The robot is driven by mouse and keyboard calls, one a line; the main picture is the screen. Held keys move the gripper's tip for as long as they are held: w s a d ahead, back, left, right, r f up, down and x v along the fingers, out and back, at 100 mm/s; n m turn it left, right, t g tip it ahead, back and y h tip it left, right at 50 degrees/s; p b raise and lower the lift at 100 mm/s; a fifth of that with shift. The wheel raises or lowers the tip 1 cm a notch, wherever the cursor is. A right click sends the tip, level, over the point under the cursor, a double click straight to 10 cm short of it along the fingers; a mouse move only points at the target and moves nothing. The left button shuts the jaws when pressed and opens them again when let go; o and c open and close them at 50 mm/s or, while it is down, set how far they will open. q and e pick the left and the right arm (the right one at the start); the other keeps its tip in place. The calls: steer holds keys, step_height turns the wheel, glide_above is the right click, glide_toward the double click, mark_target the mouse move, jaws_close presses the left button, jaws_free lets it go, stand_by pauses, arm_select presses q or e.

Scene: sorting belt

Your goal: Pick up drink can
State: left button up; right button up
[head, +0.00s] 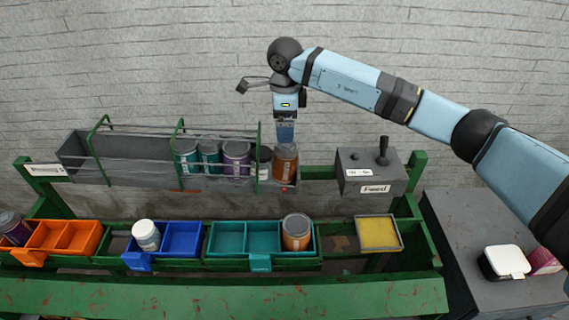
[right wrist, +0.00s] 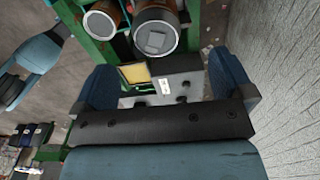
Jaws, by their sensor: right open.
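A brown can (head: 285,163) stands upright at the right end of the grey feed trough (head: 85,153). In the right wrist view a brown can with a grey lid (right wrist: 157,27) shows at the top, ahead of the gap between the fingers. My right gripper (head: 285,138) points down just above the can in the trough. It is open and empty in the right wrist view (right wrist: 163,80). Whether the fingers touch the can is not clear. A second brown can (head: 297,232) stands in the right compartment of the teal bin (head: 260,263). My left gripper is not in view.
A dark-and-white can (head: 260,166), a purple can (head: 236,160) and teal cans (head: 188,160) stand left of the brown one, behind green rails. A Feed box (head: 370,173) with a lever is at right. Blue bin (head: 183,240), orange bin (head: 63,238) and yellow tray (head: 378,232) are in front.

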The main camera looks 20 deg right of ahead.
step_height(320, 180, down, 3)
steer(key=shift+r, duration=0.1)
steer(key=f, duration=0.1)
steer(key=f+p, duration=0.1)
steer(key=f, duration=0.2)
steer(key=shift+s+a+f+p, duration=0.25)
steer(key=shift+f+p, duration=0.1)
steer(key=shift+p, duration=0.05)
steer(key=shift+f, duration=0.35)
steer(key=c, duration=1.2)
steer(key=shift+r, duration=0.1)
step_height(320, 180, up, 24)
steer(key=b, duration=0.2)
glide_above(284, 145)
steer(key=s+a, duration=0.3)
steer(key=s, duration=0.8)
steer(key=shift+w, duration=0.2)
